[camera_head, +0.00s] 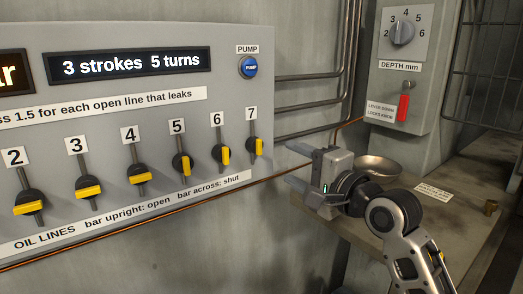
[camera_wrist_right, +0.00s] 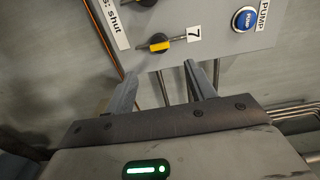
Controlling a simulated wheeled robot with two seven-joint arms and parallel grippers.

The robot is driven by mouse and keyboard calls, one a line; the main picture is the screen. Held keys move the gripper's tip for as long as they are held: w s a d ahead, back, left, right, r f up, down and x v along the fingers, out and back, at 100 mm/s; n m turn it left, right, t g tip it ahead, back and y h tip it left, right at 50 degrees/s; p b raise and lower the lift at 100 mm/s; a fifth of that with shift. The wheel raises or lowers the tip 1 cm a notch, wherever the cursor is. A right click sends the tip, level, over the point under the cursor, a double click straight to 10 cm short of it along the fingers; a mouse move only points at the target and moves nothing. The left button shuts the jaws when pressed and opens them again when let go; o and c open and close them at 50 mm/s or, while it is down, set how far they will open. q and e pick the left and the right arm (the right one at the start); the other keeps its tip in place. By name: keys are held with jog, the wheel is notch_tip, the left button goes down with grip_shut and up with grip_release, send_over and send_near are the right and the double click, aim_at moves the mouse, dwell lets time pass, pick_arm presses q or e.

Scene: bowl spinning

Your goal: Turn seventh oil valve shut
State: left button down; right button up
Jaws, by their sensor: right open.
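The seventh oil valve (camera_head: 258,147) is a black knob with a yellow bar under the label 7, at the right end of the grey panel. Its bar stands upright, the position marked open. In the right wrist view the seventh valve (camera_wrist_right: 158,43) lies beyond the fingertips, its bar in line with its pipe. My right gripper (camera_head: 298,166) is open and empty, to the right of the valve and apart from it. Its two fingers also show in the right wrist view (camera_wrist_right: 158,80), spread apart. My left gripper is not in view.
Valves 5 (camera_head: 184,165) and 6 (camera_head: 223,155) stand upright; 2, 3 and 4 lie across. A blue pump button (camera_head: 249,67) sits above valve 7. A metal bowl (camera_head: 378,167) is behind my right wrist. A depth dial box (camera_head: 403,60) with a red lever is at right.

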aim_at(261, 148)
jog(key=x, duration=1.1)
jog(key=shift+w+a, duration=0.1)
jog(key=shift+w, duration=0.05)
jog(key=c, duration=1)
